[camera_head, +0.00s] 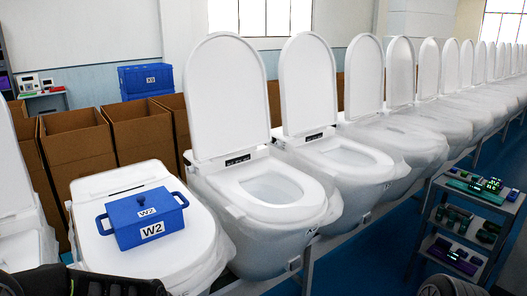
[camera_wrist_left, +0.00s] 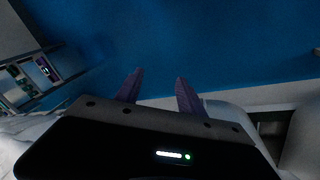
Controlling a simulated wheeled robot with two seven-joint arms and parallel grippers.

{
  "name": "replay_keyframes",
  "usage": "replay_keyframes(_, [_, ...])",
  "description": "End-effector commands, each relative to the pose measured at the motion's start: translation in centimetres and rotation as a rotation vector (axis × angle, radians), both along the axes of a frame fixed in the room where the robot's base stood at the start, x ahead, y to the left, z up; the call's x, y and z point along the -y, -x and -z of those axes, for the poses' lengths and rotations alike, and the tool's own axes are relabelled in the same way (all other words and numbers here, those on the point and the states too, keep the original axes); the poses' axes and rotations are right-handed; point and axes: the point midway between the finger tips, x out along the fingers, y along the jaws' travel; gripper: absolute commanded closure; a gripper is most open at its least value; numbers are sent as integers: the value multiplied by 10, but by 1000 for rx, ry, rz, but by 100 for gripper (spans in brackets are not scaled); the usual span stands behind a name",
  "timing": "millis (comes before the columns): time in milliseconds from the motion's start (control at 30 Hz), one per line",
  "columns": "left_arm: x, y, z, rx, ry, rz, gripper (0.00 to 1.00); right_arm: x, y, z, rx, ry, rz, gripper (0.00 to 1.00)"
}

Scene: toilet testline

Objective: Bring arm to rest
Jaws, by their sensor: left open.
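My left gripper (camera_wrist_left: 158,76) shows in the left wrist view with its two dark purple fingers spread apart and nothing between them. Blue floor lies beyond the fingertips. In the head view, dark parts of my arm show along the bottom left edge, but the fingers cannot be made out there. My right gripper's fingers do not show in either view. A dark rounded part at the bottom right edge of the head view may be mine.
Open-lidded toilets (camera_head: 265,190) line the bench to the right. Cardboard boxes (camera_head: 78,150) stand behind. A grey shelf cart (camera_head: 462,225) with devices stands right. Blue floor (camera_head: 365,255) is clear between.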

Motion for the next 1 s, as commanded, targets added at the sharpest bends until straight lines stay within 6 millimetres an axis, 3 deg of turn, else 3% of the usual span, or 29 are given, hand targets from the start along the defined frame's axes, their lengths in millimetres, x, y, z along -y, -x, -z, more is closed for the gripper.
replay_keyframes(33, [19,23,37,-39,27,5,54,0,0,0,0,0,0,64])
replay_keyframes(200, [68,110,131,-120,88,-20,54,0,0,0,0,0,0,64])
replay_keyframes(300, [85,163,164,-159,97,-41,54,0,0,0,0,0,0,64])
replay_keyframes(433, [94,213,186,-193,91,-63,54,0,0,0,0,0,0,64])
replay_keyframes(600, [95,235,193,-201,83,-73,54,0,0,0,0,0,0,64])
replay_keyframes(1000, [95,234,193,-199,84,-74,54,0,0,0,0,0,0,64])
